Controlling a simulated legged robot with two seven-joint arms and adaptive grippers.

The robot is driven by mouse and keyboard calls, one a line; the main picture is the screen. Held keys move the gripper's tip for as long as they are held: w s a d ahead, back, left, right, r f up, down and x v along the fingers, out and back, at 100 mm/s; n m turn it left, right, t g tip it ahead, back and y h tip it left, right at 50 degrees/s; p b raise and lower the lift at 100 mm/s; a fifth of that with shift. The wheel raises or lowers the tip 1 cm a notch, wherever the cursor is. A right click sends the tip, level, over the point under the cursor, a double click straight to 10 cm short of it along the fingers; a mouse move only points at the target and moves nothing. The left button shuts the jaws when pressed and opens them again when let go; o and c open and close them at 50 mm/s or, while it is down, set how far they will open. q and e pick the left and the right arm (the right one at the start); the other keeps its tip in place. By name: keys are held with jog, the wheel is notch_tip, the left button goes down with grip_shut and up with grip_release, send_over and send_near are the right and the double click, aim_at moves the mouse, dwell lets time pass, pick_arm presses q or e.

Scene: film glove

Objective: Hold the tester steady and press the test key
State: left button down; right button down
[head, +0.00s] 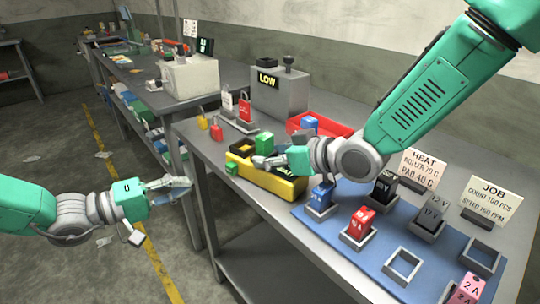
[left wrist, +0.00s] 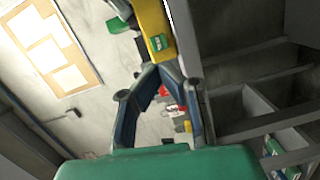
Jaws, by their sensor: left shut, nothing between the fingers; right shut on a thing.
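The tester (head: 283,187), yellow and black, lies on the grey bench. A small green block (head: 231,168), perhaps the test key, shows at its left end. My right gripper (head: 262,161) is at the tester's top and shut on it; the exact contact is hard to see. My left gripper (head: 184,186) is shut and empty, in the air off the bench's front edge, left of and apart from the tester. In the left wrist view, the tester (left wrist: 150,15) with a green patch (left wrist: 158,43) lies just beyond the left fingertips (left wrist: 160,72).
A grey box marked LOW (head: 279,93) stands behind the tester, with a red tray (head: 325,127) beside it. A blue mat (head: 335,237) with several coloured blocks in holders lies at right. Red and yellow padlocks (head: 216,132) sit at left. Open floor lies below my left gripper.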

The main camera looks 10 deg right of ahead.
dwell(0.4)
pick_arm(q)
jog(key=s+f+m+g+y, duration=0.1)
jog(key=s+f+m+y, duration=0.3)
jog(key=f+y, duration=0.3)
jog(key=s+f+m+g+y, duration=0.2)
jog(key=s+f+m+y, duration=0.25)
jog(key=f, duration=0.55)
jog(key=w+d+r+m+t+y, duration=0.1)
jog(key=w+r+t+y, duration=0.3)
jog(key=r+t, duration=0.8)
notch_tip(320, 180, up, 5)
jog(key=shift+w+f+m+t, duration=0.2)
jog(key=shift+m+t, duration=0.2)
jog(key=shift+m, duration=0.35)
